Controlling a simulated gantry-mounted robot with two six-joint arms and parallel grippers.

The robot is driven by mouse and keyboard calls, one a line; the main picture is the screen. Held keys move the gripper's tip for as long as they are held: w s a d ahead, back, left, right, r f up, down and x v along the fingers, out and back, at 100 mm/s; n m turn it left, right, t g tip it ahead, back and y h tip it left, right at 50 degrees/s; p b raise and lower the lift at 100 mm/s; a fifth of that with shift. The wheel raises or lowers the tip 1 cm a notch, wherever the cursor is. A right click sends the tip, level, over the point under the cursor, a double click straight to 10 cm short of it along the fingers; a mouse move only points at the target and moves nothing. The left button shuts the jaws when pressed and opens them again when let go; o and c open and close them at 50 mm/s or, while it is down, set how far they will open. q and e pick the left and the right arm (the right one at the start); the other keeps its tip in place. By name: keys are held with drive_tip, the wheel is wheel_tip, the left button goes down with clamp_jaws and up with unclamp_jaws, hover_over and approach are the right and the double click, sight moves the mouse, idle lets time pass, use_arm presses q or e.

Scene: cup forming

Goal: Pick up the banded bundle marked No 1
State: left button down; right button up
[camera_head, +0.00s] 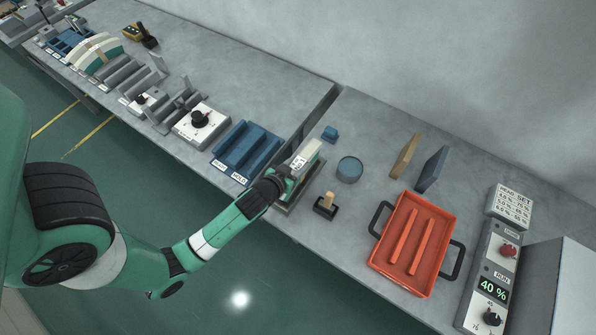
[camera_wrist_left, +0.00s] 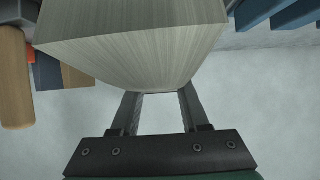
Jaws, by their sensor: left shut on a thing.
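The banded bundle (camera_head: 308,152) has a pale body with a greenish side and a white label reading No 1. It is at the near edge of the bench in the head view, between the blue rack and the stamp. My left gripper (camera_head: 286,176) is shut on it from the near side. In the left wrist view, the bundle (camera_wrist_left: 135,40) fills the top as a stack of fine layers, with the fingers (camera_wrist_left: 160,100) below, reaching to it. The fingertips are hidden by the bundle. My right gripper is not in view.
A grey holder (camera_head: 297,194) lies below the bundle. A blue slotted rack (camera_head: 247,148) stands left of it. A stamp (camera_head: 326,204), a round blue tin (camera_head: 349,169) and an orange tray (camera_head: 413,242) are to the right. A control panel (camera_head: 493,285) stands farther right.

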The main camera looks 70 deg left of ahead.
use_arm(q)
drive_tip(key=shift+r, duration=0.2)
wheel_tip(320, 180, up, 9)
drive_tip(key=p, duration=0.3)
drive_tip(key=shift+p, duration=0.3)
drive_tip(key=shift+r, duration=0.45)
